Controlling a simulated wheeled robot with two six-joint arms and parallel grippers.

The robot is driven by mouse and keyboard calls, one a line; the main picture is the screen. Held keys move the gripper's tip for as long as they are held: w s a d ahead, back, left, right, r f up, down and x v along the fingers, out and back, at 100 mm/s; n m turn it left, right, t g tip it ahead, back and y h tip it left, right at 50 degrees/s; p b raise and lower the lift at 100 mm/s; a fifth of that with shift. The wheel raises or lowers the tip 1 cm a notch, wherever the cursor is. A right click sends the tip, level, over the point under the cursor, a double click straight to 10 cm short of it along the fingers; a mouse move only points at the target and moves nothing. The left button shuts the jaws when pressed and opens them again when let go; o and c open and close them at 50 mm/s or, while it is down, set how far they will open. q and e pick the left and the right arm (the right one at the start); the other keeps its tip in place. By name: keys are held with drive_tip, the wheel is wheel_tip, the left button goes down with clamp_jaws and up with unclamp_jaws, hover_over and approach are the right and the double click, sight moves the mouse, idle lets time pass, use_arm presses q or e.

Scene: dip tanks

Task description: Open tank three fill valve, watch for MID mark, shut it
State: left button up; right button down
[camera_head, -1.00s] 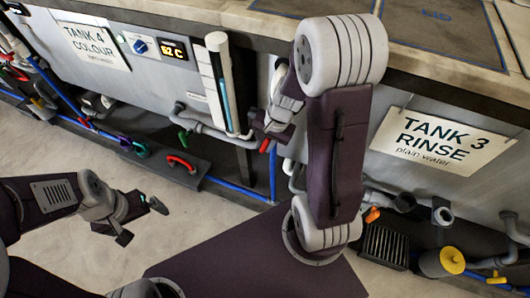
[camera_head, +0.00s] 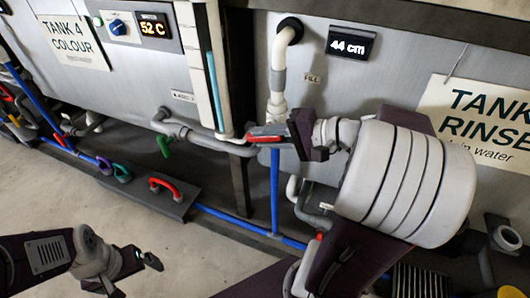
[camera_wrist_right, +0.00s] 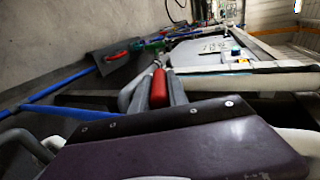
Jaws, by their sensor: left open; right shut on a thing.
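The tank three fill valve's red lever (camera_head: 264,137) sits at the lower end of the pale fill pipe (camera_head: 278,85), below a small FILL label (camera_head: 312,79). The lever lies nearly level in the head view, across the upright pipe. My right gripper (camera_head: 272,135) is shut on it; the right wrist view also shows the red lever (camera_wrist_right: 158,88) between my fingers. A display (camera_head: 351,43) reads 44 cm. The sight tube (camera_head: 214,85) shows a blue strip; I cannot make out a MID mark. My left gripper (camera_head: 137,272) is open and empty over the floor.
The TANK 3 RINSE sign (camera_head: 485,125) is cut by the picture edge. The TANK 4 display (camera_head: 154,26) reads 52 C. A red handle (camera_head: 163,187), a green handle (camera_head: 163,146) and a blue pipe (camera_head: 235,218) lie low along the tanks.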

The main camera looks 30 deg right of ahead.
drive_tip(key=t+y+b, duration=0.1)
drive_tip(key=b, duration=0.1)
drive_tip(key=t+b, duration=0.1)
drive_tip(key=b, duration=0.1)
drive_tip(key=shift+f+y, duration=0.3)
drive_tip(key=shift+y, duration=0.1)
drive_tip(key=shift+r+t+y+b, duration=0.25)
drive_tip(key=shift+t+y+b, duration=0.25)
drive_tip(key=shift+t+b, duration=0.3)
drive_tip(key=shift+r, duration=0.1)
drive_tip(key=c, duration=1.3)
unclamp_jaws()
